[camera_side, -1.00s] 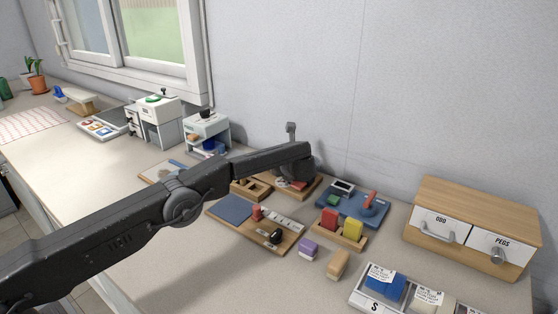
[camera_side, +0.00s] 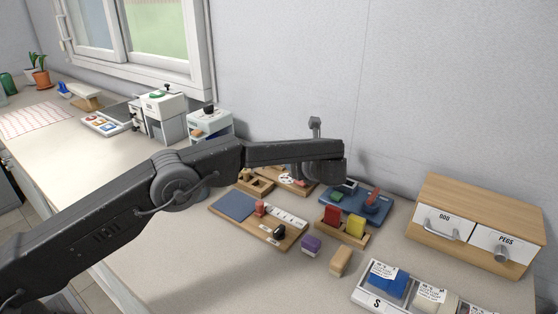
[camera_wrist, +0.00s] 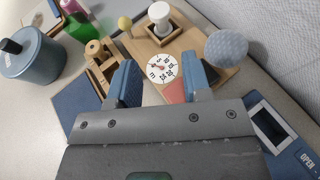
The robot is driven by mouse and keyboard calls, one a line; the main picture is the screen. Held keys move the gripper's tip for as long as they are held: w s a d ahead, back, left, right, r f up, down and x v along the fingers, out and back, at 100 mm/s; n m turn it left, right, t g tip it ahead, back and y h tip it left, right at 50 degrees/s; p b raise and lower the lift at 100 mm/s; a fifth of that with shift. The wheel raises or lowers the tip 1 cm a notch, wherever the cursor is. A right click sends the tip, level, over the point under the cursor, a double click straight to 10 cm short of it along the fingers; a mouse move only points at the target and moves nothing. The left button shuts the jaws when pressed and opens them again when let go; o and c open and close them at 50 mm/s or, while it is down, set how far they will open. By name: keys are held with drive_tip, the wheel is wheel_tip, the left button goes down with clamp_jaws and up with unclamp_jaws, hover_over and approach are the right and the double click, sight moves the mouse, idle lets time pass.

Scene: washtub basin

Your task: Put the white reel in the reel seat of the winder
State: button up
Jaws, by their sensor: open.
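A wooden board with a numbered white dial (camera_wrist: 162,68) lies ahead of my gripper in the wrist view. A white, round-topped piece (camera_wrist: 160,13) stands at its far end and looks like the white reel, but I cannot be sure. I cannot clearly tell the winder or its reel seat; the board (camera_wrist: 221,75) also carries a speckled grey disc (camera_wrist: 227,48) and a yellow knob (camera_wrist: 124,23). My gripper (camera_wrist: 158,63) is open and empty above the board's near side, the dial showing between its fingers. In the side view my arm mostly hides the fingers.
A slotted wooden block (camera_wrist: 96,55) is left of the board. A blue device (camera_wrist: 292,155) with a screen is at right. In the side view, a wooden holder has red and yellow blocks (camera_side: 355,226), and a drawer cabinet (camera_side: 480,200) stands at right.

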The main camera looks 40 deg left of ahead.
drive_tip(key=s+a+r+n+g+h, duration=0.1)
drive_tip(key=s+a+r+n+h, duration=0.25)
drive_tip(key=s+r+n, duration=0.4)
drive_tip(key=s+a+r+n+g+h, duration=0.2)
drive_tip(key=s+a+r+n, duration=0.2)
drive_tip(key=s+r, duration=0.55)
drive_tip(key=s+f+n+h, duration=0.2)
drive_tip(key=s+n, duration=0.4)
drive_tip(key=s, duration=0.7)
drive_tip(key=s+f+n+t+h, duration=0.1)
drive_tip(key=s+f+n+h, duration=0.2)
drive_tip(key=s+n, duration=0.4)
drive_tip(key=s+h, duration=0.1)
drive_tip(key=s, duration=0.5)
drive_tip(key=shift+s+d+f, duration=0.2)
drive_tip(key=shift+s+f, duration=0.1)
drive_tip(key=shift+s, duration=0.1)
